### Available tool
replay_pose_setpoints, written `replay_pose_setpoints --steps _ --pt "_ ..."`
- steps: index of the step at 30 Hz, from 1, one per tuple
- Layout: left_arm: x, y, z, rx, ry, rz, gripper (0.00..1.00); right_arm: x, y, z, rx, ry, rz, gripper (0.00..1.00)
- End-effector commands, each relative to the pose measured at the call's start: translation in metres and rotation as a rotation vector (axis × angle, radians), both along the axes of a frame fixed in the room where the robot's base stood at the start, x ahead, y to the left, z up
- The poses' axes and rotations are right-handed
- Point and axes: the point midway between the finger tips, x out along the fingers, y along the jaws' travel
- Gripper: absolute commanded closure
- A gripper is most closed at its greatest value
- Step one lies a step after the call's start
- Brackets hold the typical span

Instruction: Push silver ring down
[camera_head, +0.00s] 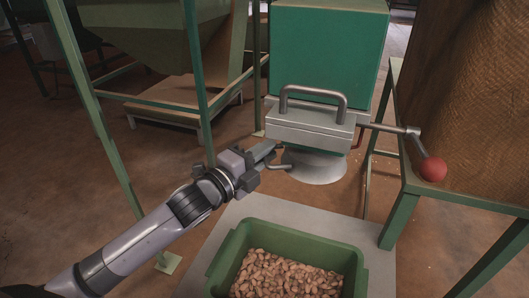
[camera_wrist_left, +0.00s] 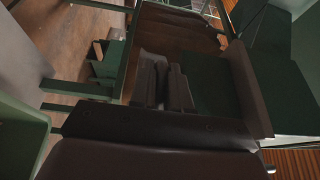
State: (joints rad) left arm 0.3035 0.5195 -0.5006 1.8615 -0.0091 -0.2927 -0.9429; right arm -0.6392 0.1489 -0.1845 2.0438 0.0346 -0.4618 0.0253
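A silver metal spout with a round flared rim (camera_head: 318,170) sits under the green hopper box (camera_head: 328,45). A small bent silver rod (camera_head: 282,166) sticks out from its left side; I cannot tell which of these is the silver ring. My left gripper (camera_head: 268,152) is at the left of the spout, just above the bent rod; touching or apart is unclear. In the left wrist view the dark fingers (camera_wrist_left: 165,85) appear close together, but what is between them is too dark to tell. My right gripper is in neither view.
A silver block with a bar handle (camera_head: 313,95) and a lever with a red ball (camera_head: 433,169) sit above. A green crate of nuts (camera_head: 215,272) stands below on a grey slab (camera_head: 383,262). Green frame legs (camera_head: 95,115) stand left, a green-framed stand (camera_head: 397,215) right.

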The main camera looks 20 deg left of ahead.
Motion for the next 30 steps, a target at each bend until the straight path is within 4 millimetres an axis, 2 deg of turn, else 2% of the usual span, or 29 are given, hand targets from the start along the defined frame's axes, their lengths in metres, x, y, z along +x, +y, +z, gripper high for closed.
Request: replay_pose_setpoints --steps 5,8,13,19,23,30 --pt "0.000 0.000 0.000 0.000 0.000 0.000 1.00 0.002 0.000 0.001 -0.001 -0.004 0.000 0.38" --pt "0.000 0.000 -0.007 -0.001 0.001 0.001 1.00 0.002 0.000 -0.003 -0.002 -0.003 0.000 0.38" --pt "0.000 0.000 -0.044 0.001 0.005 0.002 1.00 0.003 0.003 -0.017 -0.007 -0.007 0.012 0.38" --pt "0.000 0.000 -0.076 0.001 0.003 0.001 1.00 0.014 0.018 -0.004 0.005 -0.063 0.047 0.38" --pt "0.000 0.000 -0.081 0.000 0.003 0.000 1.00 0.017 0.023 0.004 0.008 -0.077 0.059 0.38" --pt "-0.001 0.000 -0.083 0.002 0.008 0.001 1.00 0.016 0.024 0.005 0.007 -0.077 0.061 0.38"
